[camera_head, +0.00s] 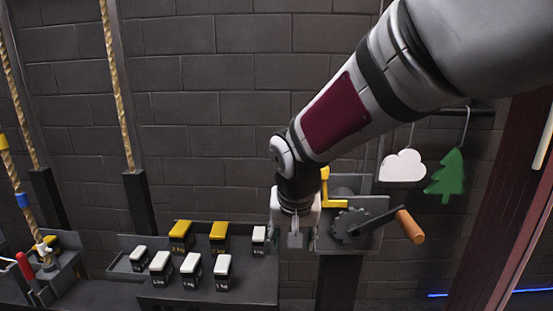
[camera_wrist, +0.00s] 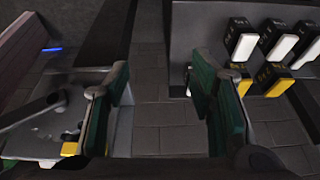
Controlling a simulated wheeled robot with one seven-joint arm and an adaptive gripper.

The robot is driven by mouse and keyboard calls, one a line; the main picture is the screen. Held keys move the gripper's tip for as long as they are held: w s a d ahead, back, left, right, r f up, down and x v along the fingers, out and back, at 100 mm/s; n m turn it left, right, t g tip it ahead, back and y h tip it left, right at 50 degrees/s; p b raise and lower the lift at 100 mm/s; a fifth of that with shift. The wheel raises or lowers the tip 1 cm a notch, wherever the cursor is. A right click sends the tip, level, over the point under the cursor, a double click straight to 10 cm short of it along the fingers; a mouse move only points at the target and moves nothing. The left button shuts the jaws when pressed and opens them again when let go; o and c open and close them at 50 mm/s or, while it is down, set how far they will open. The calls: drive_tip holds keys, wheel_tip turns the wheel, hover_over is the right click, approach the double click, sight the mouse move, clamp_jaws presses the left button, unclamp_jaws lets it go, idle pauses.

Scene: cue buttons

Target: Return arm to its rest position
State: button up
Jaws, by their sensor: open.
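My arm reaches down from the upper right in the head view. My gripper (camera_head: 296,240) hangs at its end, pointing down, between the weight tray on the left and a crank on the right. In the wrist view my gripper (camera_wrist: 165,110) is open, its two green-padded fingers apart with only dark brick surface between them. It holds nothing. The fingertips are small and partly hidden by the wrist in the head view.
White and yellow-topped black weights (camera_head: 191,263) stand on a dark bench left of my gripper. A crank with an orange handle (camera_head: 409,226) is close on the right. A white cloud (camera_head: 402,166) and a green tree (camera_head: 445,177) hang at the right. Ropes (camera_head: 117,85) hang at the left.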

drive_tip(key=s+d+r+p, duration=0.2)
drive_tip(key=s+d+r, duration=0.2)
drive_tip(key=s, duration=0.5)
drive_tip(key=s+d+r+p, duration=0.1)
drive_tip(key=s+d+r, duration=0.3)
drive_tip(key=s, duration=0.6)
drive_tip(key=s+d+r+p, duration=0.2)
drive_tip(key=s+d+r, duration=0.1)
drive_tip(key=s+d, duration=0.5)
drive_tip(key=shift+s+r+n+p, duration=0.3)
drive_tip(key=shift+s+r+p, duration=0.1)
drive_tip(key=shift+s, duration=0.3)
drive_tip(key=shift+d, duration=0.1)
